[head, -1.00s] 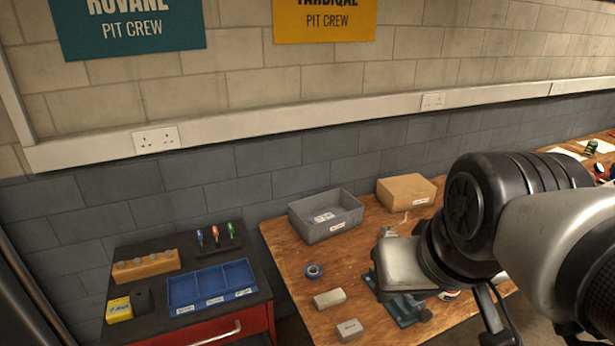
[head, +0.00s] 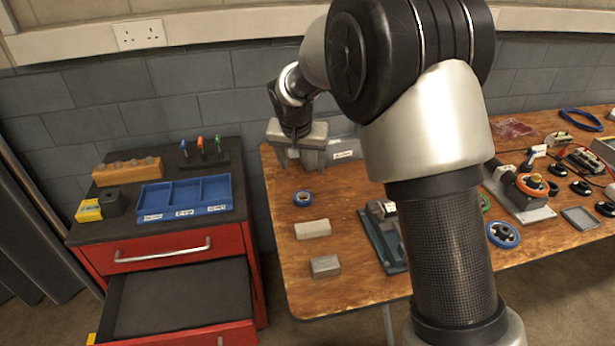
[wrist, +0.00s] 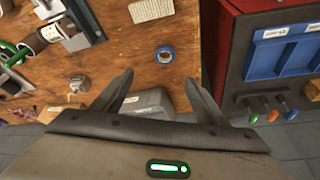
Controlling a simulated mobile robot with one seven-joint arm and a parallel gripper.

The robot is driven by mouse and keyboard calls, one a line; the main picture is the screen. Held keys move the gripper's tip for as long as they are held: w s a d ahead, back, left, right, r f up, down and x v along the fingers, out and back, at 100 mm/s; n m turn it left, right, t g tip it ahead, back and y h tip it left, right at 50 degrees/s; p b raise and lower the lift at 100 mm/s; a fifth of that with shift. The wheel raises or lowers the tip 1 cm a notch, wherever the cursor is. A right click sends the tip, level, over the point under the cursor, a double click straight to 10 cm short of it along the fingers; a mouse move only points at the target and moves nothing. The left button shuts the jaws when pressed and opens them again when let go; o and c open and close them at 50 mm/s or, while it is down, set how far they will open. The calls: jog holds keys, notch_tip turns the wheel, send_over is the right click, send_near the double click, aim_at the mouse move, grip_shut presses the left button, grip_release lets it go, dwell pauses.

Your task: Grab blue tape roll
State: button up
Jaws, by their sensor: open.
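The blue tape roll (head: 303,198) lies flat on the wooden table near its left edge. In the wrist view the blue tape roll (wrist: 165,55) shows beyond my fingertips, roughly in line with the space between them. My gripper (head: 307,155) hangs over the back left of the table, in front of the grey bin, behind and above the roll. In the wrist view my gripper (wrist: 160,78) has its two fingers spread apart with nothing between them. It is not touching the roll.
The grey bin (head: 345,148) is behind. A red cabinet (head: 160,262) with a blue tray (head: 185,198) stands left, a lower drawer pulled out.

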jog(key=b, duration=0.1)
send_near(302, 194)
jog(key=shift+s+d+f, duration=0.25)
jog(key=shift+s+f, duration=0.45)
jog(key=shift+s, duration=0.2)
jog(key=shift+w+b+x, duration=0.1)
jog(key=shift+b+x, duration=0.2)
jog(key=shift+x, duration=1.1)
jog(key=shift+w+b+x, duration=0.15)
jog(key=shift+b+x, duration=0.1)
jog(key=shift+x, duration=1.2)
jog(key=shift+r, duration=0.1)
jog(key=c, duration=1.1)
